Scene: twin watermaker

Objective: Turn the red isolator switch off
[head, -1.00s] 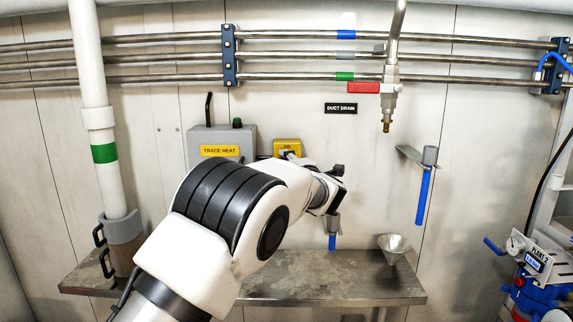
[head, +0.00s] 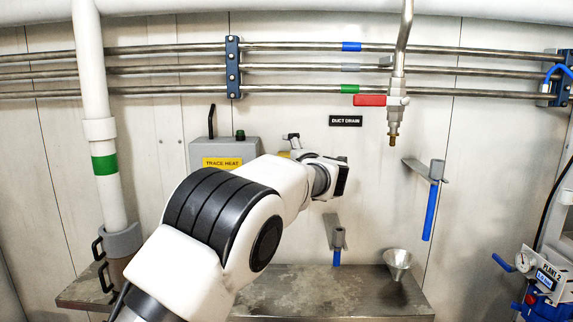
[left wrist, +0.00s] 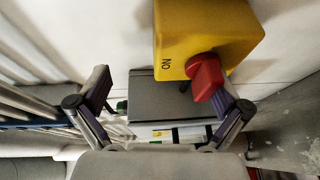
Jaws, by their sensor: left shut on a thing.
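The yellow isolator box (head: 284,154) is on the wall right of the grey trace heat box, mostly hidden by my left arm in the head view. In the left wrist view the yellow box (left wrist: 205,30) fills the upper right, with "ON" lettering and a red switch handle (left wrist: 206,76) projecting from it. My left gripper (left wrist: 165,105) is shut on the red handle, which shows against its right finger; the left finger appears well apart, and the full contact is unclear. In the head view the left gripper (head: 292,140) is partly hidden behind its wrist. My right gripper is out of view.
The grey trace heat box (head: 222,151) with an upright black lever stands beside the yellow box. A steel shelf (head: 330,300) and funnel (head: 398,262) are below. A red-handled drain valve (head: 370,100) hangs to the right. Pipes run above.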

